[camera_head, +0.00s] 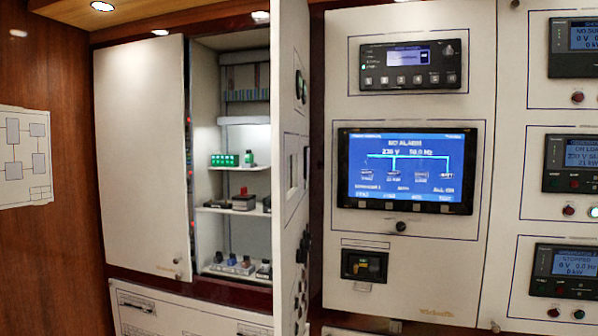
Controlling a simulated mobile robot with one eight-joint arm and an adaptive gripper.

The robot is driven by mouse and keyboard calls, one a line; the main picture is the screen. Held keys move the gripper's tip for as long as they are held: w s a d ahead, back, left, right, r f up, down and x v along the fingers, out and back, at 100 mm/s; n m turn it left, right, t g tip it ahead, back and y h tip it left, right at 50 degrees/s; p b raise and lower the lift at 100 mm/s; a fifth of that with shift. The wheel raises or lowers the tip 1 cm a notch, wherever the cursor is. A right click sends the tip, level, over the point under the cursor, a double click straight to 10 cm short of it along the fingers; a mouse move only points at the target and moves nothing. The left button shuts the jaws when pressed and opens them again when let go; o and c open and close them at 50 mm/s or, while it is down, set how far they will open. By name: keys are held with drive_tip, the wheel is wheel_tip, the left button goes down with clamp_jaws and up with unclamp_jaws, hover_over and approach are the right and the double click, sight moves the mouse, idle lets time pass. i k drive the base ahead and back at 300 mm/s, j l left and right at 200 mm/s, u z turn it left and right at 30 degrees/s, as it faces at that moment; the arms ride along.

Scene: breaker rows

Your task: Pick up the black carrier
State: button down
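An open cabinet (207,120) at the left of centre has lit shelves. On its middle shelf (222,210) stands a dark block with a red top (243,201), and a small black item (267,204) sits to its right at the shelf's edge. Several small dark items with blue or grey tops (232,264) stand on the lower shelf. I cannot tell which of these dark items is the black carrier; they are small and blurred. My gripper is not in view.
A closed white cabinet door (140,155) is left of the opening. An open panel door (291,180) juts out edge-on at its right and may hide part of the shelves. Green items (224,160) stand on the upper shelf. A control panel with a lit screen (405,170) fills the right.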

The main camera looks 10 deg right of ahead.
sight(218, 260)
drive_tip(key=i+j, duration=0.3)
drive_tip(key=j, duration=0.15)
drive_tip(key=i+j+z, duration=0.1)
drive_tip(key=i+j, duration=0.45)
drive_tip(key=j, duration=0.3)
drive_tip(key=i+j+z, duration=0.15)
drive_tip(key=i+j, duration=0.15)
drive_tip(key=j, duration=0.15)
drive_tip(key=i+j, duration=0.25)
drive_tip(key=j, duration=0.25)
drive_tip(key=i+j+z, duration=0.1)
drive_tip(key=i+j, duration=0.2)
drive_tip(key=j, duration=0.15)
drive_tip(key=i+j, duration=0.2)
drive_tip(key=j, duration=0.3)
drive_tip(key=i+j+z, duration=0.1)
drive_tip(key=i+j, duration=0.15)
drive_tip(key=j, duration=0.3)
drive_tip(key=i+l, duration=0.25)
drive_tip(key=i, duration=0.25)
